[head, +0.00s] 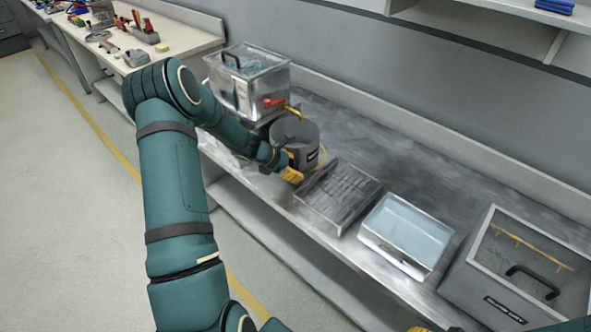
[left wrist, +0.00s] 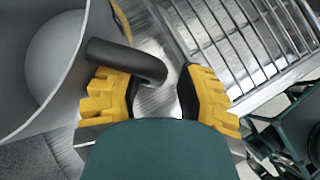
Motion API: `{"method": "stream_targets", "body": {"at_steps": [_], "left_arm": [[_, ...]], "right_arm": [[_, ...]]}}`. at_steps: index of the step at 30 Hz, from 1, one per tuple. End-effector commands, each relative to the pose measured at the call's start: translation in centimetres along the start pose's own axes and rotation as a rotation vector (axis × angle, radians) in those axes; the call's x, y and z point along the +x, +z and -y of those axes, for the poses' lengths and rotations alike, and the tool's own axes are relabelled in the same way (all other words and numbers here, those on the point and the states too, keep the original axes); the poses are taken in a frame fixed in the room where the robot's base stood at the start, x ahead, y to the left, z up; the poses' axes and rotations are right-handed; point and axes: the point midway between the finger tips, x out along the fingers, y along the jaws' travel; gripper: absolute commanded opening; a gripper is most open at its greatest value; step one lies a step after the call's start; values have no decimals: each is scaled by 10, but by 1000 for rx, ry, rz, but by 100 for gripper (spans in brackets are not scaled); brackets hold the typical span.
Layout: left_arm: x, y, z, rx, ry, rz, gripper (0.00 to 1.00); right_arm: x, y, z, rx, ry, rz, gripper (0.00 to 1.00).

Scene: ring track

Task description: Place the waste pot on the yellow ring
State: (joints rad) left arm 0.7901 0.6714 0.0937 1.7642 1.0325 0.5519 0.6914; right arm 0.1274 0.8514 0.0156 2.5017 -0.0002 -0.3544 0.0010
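The waste pot (head: 297,133) is a grey round pot on the steel bench, beside the glass-walled tank. Its open rim and inside fill the left of the left wrist view (left wrist: 60,60). A thin yellow arc, part of the yellow ring (head: 322,157), shows at the pot's right side; the rest is hidden. My left gripper (head: 291,173) is low at the pot's near side. In the left wrist view its yellow fingers (left wrist: 160,90) are apart, with the pot's dark handle (left wrist: 125,60) reaching between them, nearer the left finger. Only a yellow tip of my right gripper (head: 418,329) shows at the bottom edge.
A metal rack (head: 340,195) lies just right of the pot. Beyond it stand a pale blue water tray (head: 405,232) and a grey box with a black handle (head: 515,270). The clear tank (head: 248,80) stands behind left. Bare bench (head: 400,150) lies along the wall.

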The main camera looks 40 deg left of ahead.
Motion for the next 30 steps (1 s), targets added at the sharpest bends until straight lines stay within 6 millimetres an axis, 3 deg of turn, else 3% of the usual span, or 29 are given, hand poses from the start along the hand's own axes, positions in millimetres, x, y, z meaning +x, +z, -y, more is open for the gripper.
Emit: {"method": "stream_targets", "body": {"at_steps": [15,30], "left_arm": [[-6,3,-1,0,2,0,35],[-99,3,-1,1,3,-1,35]], "right_arm": [[-4,0,2,0,0,1,47],[-22,2,8,1,-1,10,47]]}}
